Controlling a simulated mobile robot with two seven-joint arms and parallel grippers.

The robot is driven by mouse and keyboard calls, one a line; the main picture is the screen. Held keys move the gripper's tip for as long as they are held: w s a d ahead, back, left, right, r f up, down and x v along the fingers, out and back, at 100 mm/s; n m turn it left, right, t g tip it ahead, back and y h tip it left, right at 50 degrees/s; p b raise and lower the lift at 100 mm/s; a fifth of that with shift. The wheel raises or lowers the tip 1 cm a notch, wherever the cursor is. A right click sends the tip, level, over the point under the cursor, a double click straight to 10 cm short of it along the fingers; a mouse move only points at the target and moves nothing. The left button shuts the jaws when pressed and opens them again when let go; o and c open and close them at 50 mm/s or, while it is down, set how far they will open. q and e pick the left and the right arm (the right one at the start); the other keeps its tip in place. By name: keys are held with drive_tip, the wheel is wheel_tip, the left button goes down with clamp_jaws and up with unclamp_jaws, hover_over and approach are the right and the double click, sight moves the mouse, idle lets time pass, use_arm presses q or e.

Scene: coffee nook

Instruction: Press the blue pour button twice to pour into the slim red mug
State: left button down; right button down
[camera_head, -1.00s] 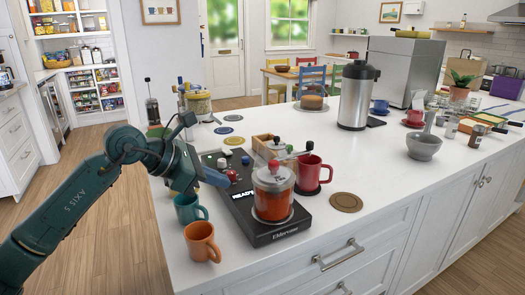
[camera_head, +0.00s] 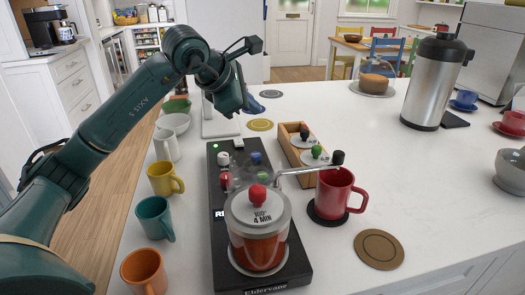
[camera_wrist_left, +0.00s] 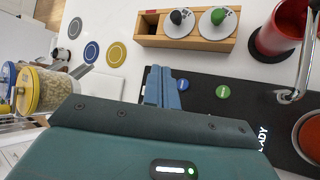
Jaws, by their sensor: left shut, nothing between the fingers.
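The slim red mug (camera_head: 342,190) stands upright on a dark coaster right of the black pour machine (camera_head: 219,205). The spout (camera_head: 305,170) reaches from the machine's glass jar (camera_head: 259,243) to above the mug. The blue button (camera_head: 257,157) is on the machine's far part, near a white, a red and a green button. The mug's inside is not clearly visible.
A wooden box (camera_head: 293,141) with labelled lids stands behind the mug. Yellow (camera_head: 163,179), teal (camera_head: 153,219) and orange (camera_head: 143,272) mugs line the counter left of the machine. A steel dispenser (camera_head: 428,85) stands back right.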

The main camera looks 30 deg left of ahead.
sight(252, 156)
use_arm(q)
drive_tip(key=shift+s, duration=0.1)
use_arm(e)
drive_tip(key=shift+s, duration=0.2)
